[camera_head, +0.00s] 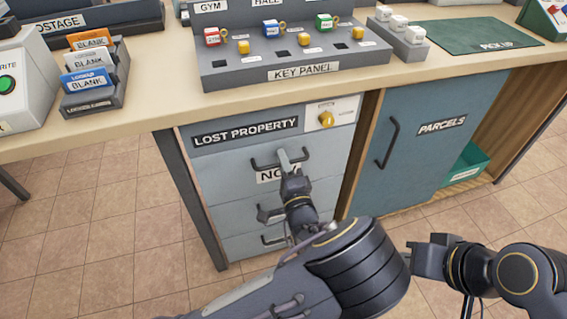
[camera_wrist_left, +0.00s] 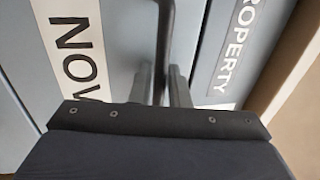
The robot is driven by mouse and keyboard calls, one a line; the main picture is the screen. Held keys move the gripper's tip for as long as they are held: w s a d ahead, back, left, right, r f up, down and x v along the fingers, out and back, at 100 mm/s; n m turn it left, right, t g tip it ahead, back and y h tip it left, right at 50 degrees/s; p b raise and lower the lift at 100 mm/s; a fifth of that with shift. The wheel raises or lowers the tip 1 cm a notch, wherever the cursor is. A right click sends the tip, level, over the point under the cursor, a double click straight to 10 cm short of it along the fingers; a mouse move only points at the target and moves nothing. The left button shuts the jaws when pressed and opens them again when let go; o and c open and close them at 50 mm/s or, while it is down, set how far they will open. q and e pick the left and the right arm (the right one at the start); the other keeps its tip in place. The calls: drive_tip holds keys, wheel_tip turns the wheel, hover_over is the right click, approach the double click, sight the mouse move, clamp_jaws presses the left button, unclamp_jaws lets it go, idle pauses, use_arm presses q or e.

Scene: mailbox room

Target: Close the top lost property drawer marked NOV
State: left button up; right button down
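The top lost property drawer (camera_head: 233,183) has a grey-blue front, a partly hidden NOV label and a dark bar handle (camera_head: 258,165). Its front looks near flush with the cabinet; I cannot tell how much gap there is. My left gripper (camera_head: 288,158) is at the middle of the handle. In the left wrist view, its two fingers (camera_wrist_left: 162,88) sit close on either side of the handle bar (camera_wrist_left: 165,35), beside the NOV label (camera_wrist_left: 75,45). My right gripper (camera_head: 418,257) is at the lower right, away from the drawers; its fingers are unclear.
The LOST PROPERTY panel (camera_head: 245,132) with a yellow knob (camera_head: 326,119) is above the drawer. Lower drawers (camera_head: 235,245) are partly behind my left arm. A blue PARCELS door (camera_head: 425,155) stands to the right. The counter (camera_head: 165,85) overhangs, carrying a key panel (camera_head: 235,77).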

use_arm(q)
drive_tip(key=shift+o, duration=0.4)
drive_tip(key=shift+f, duration=0.2)
drive_tip(key=shift+s+d, duration=0.1)
drive_tip(key=shift+s, duration=0.2)
drive_tip(key=p+v, duration=0.1)
drive_tip(key=v, duration=0.6)
drive_tip(key=shift+r, duration=0.15)
drive_tip(key=shift+s, duration=0.15)
